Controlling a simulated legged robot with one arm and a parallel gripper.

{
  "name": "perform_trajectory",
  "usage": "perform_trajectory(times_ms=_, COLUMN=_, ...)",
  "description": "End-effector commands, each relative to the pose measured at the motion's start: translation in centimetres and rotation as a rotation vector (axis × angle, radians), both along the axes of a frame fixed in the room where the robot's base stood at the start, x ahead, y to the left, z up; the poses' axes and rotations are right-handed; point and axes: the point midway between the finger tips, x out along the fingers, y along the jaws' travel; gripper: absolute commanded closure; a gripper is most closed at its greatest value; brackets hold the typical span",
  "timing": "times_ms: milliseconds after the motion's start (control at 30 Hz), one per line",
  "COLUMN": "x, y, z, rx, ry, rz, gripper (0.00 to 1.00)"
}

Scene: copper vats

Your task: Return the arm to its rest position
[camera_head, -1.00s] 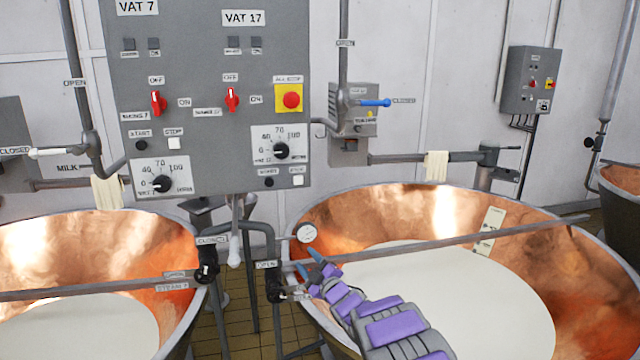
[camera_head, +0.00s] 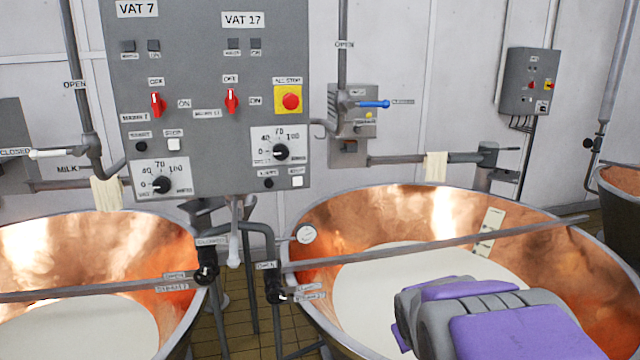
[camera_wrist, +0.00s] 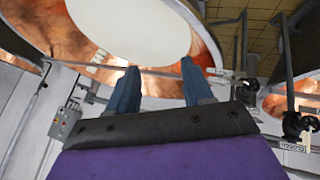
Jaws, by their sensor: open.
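My arm, grey with purple panels, reaches into the lower right of the head view, folded in front of the right copper vat (camera_head: 330,215). My gripper is not visible in the head view. In the wrist view my gripper (camera_wrist: 158,75) shows two blue-grey fingers standing apart, with nothing between them. Beyond the fingertips are the copper wall and white milk (camera_wrist: 130,25) of a vat.
A grey control panel (camera_head: 205,60) with red switches and a yellow-backed stop button hangs at upper left. A steel bar (camera_head: 430,246) crosses the right vat. Black-handled valves (camera_head: 275,285) stand between the vats. The left vat (camera_head: 185,245) also holds milk.

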Motion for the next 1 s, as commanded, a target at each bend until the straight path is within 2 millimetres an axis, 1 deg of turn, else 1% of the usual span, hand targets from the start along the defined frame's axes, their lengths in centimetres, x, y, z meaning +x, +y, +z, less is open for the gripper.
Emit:
perform_trajectory(times_ms=33, x=-2.7, y=0.1, z=0.1, rx=0.026, ry=0.045, rz=-0.034, gripper=0.49)
perform_trajectory(times_ms=67, x=-4.3, y=0.2, z=-0.1, rx=0.042, ry=0.079, rz=-0.055, gripper=0.49)
perform_trajectory(times_ms=100, x=-6.6, y=0.4, z=-0.3, rx=0.065, ry=0.124, rz=-0.082, gripper=0.49)
perform_trajectory(times_ms=167, x=-10.1, y=0.8, z=-0.7, rx=0.097, ry=0.196, rz=-0.121, gripper=0.49)
perform_trajectory(times_ms=200, x=-12.5, y=1.1, z=-0.8, rx=0.117, ry=0.242, rz=-0.144, gripper=0.49)
perform_trajectory(times_ms=267, x=-16.0, y=1.8, z=-1.1, rx=0.150, ry=0.315, rz=-0.177, gripper=0.49)
perform_trajectory(times_ms=300, x=-18.4, y=2.3, z=-1.3, rx=0.170, ry=0.363, rz=-0.195, gripper=0.49)
perform_trajectory(times_ms=367, x=-21.9, y=3.0, z=-1.6, rx=0.197, ry=0.436, rz=-0.221, gripper=0.49)
perform_trajectory(times_ms=400, x=-24.0, y=3.5, z=-1.6, rx=0.213, ry=0.479, rz=-0.235, gripper=0.49)
perform_trajectory(times_ms=500, x=-28.7, y=4.6, z=-1.8, rx=0.243, ry=0.578, rz=-0.262, gripper=0.49)
perform_trajectory(times_ms=533, x=-29.9, y=4.8, z=-1.9, rx=0.251, ry=0.605, rz=-0.268, gripper=0.49)
perform_trajectory(times_ms=600, x=-32.1, y=5.3, z=-2.0, rx=0.262, ry=0.653, rz=-0.277, gripper=0.49)
perform_trajectory(times_ms=700, x=-33.9, y=5.7, z=-2.0, rx=0.271, ry=0.695, rz=-0.285, gripper=0.49)
perform_trajectory(times_ms=800, x=-34.6, y=5.9, z=-1.9, rx=0.274, ry=0.708, rz=-0.288, gripper=0.49)
perform_trajectory(times_ms=1000, x=-34.6, y=5.9, z=-1.9, rx=0.273, ry=0.710, rz=-0.289, gripper=0.49)
